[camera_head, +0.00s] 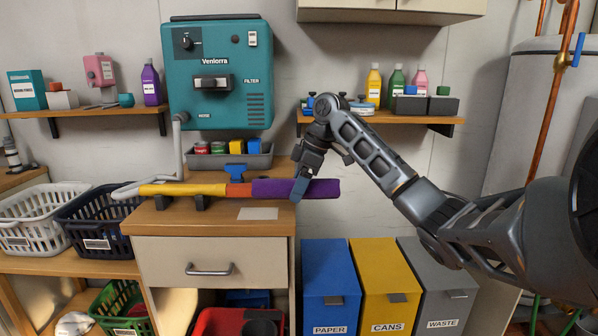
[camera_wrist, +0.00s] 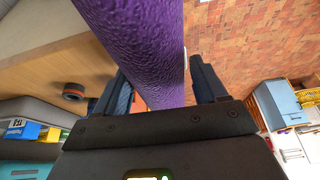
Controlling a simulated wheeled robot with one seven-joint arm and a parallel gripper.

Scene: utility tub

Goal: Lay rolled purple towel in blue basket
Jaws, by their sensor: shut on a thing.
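The rolled purple towel (camera_head: 272,188) lies level above the right end of the wooden counter (camera_head: 165,222), and its right end reaches past the counter's edge. My gripper (camera_head: 301,187) comes down on it near that end. In the wrist view the towel (camera_wrist: 140,40) runs between the two fingers of my gripper (camera_wrist: 165,90), which is shut on it. I cannot tell whether the towel still touches the counter. A dark blue basket (camera_head: 95,222) with a white label stands on the left bench. Its inside shows little.
A white basket (camera_head: 38,222) stands left of the blue one. A teal filter box (camera_head: 215,70) hangs behind. Blue, yellow and grey bins (camera_head: 330,275) stand below right.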

